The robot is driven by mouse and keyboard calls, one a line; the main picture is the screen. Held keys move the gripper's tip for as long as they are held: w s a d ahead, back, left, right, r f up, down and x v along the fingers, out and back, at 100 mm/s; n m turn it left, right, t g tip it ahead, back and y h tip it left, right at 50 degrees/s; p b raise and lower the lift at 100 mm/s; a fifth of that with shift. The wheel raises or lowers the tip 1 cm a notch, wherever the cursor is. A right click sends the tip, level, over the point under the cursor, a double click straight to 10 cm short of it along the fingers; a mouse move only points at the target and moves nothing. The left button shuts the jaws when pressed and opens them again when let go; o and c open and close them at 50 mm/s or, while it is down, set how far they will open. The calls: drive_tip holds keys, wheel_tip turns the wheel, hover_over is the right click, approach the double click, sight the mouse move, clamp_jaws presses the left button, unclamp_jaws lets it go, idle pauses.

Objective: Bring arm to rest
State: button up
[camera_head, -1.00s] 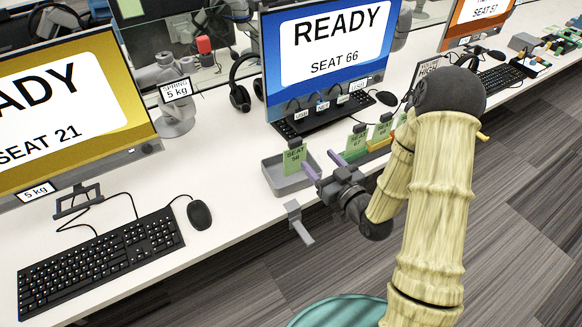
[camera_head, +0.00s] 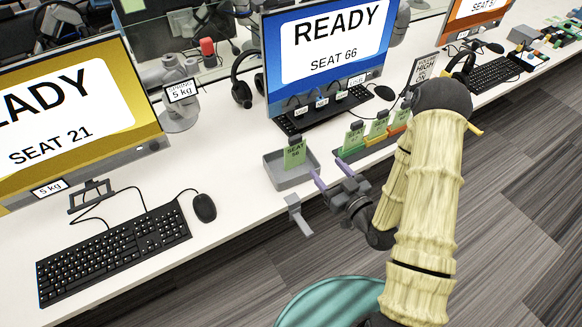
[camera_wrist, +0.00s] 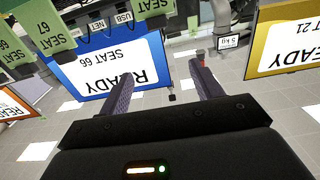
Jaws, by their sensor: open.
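My gripper (camera_head: 329,178) is open and empty in the head view. Its two purple fingers point toward the desk, just right of the grey tray (camera_head: 274,178) at the desk's front edge. In the wrist view my gripper's fingers (camera_wrist: 158,85) are spread apart with nothing between them. My pale yellow arm reaches up from the lower right and bends down to the gripper. It hides part of the desk edge.
A green SEAT tag (camera_head: 295,154) stands in the tray. More green tags (camera_head: 354,138) stand in coloured holders to the right. Monitors (camera_head: 326,55), a keyboard (camera_head: 113,253) and a mouse (camera_head: 204,208) are on the white desk. Open floor (camera_head: 505,230) lies right.

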idle(0.5)
drive_tip(key=s+d+r+m+g+h+p, duration=0.2)
drive_tip(key=d+r+g+h+p, duration=0.3)
drive_tip(key=d+r+g+h, duration=0.3)
drive_tip(key=s+r+m+g+h+p, duration=0.1)
drive_tip(key=s+r+m+g+h, duration=0.1)
drive_tip(key=s+r+m+g, duration=0.2)
drive_tip(key=s+r, duration=0.3)
drive_tip(key=s, duration=0.3)
drive_tip(key=shift+s+m, duration=0.4)
